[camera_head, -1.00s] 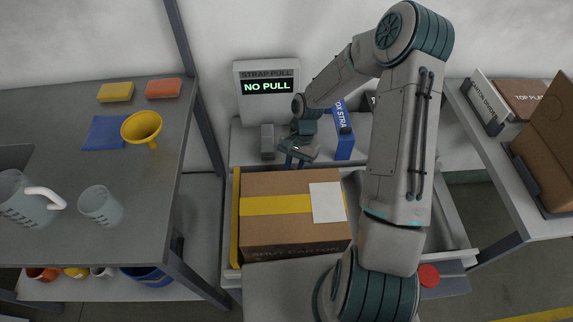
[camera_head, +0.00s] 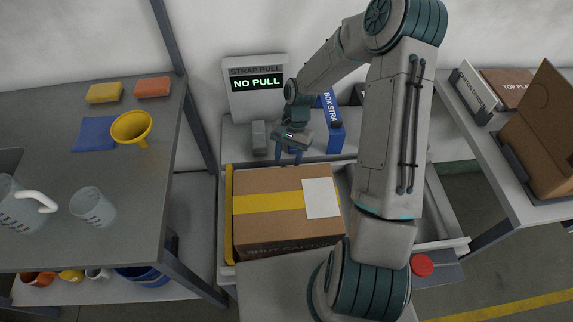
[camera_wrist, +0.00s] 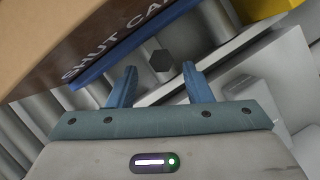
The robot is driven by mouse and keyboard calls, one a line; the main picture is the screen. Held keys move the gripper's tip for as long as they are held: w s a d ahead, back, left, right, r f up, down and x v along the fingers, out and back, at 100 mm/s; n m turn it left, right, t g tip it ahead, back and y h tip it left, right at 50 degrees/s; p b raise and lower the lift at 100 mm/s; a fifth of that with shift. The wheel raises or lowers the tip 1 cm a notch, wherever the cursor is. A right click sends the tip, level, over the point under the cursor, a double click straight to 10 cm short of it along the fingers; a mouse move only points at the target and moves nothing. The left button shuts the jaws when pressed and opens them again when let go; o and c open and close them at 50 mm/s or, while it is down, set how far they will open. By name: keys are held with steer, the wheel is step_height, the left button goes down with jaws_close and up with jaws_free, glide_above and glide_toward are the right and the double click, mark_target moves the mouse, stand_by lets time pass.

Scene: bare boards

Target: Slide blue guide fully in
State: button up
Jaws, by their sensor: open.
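The blue guide (camera_wrist: 96,70) shows in the wrist view as a blue bar running along the lower edge of the shut carton (camera_wrist: 118,22). In the head view the carton (camera_head: 270,222) hides it. My gripper (camera_head: 289,158) is just beyond the carton's far side, pointing down. In the wrist view my gripper (camera_wrist: 158,75) is open, with blue-grey fingers apart and nothing gripped. A small dark block (camera_wrist: 161,61) appears between and just past the fingertips. I cannot tell whether it is joined to the guide.
A yellow guide (camera_head: 229,215) lies along the carton's left side. Behind stand a display reading "NO PULL" (camera_head: 257,84), a grey block (camera_head: 259,138) and a blue box (camera_head: 331,125). A red button (camera_head: 422,265) is at front right. Side tables flank the conveyor.

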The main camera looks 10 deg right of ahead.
steer(key=v, duration=1)
steer(key=shift+r, duration=0.35)
steer(key=shift+w, duration=0.1)
steer(key=s+d+r+n+t+h+p, duration=0.1)
steer(key=s+r+n+t, duration=0.5)
steer(key=s+r, duration=1.2)
steer(key=shift+s+d+n+t+h, duration=0.3)
steer(key=shift+s+d+h, duration=0.5)
steer(key=shift+s, duration=0.35)
steer(key=shift+r, duration=0.15)
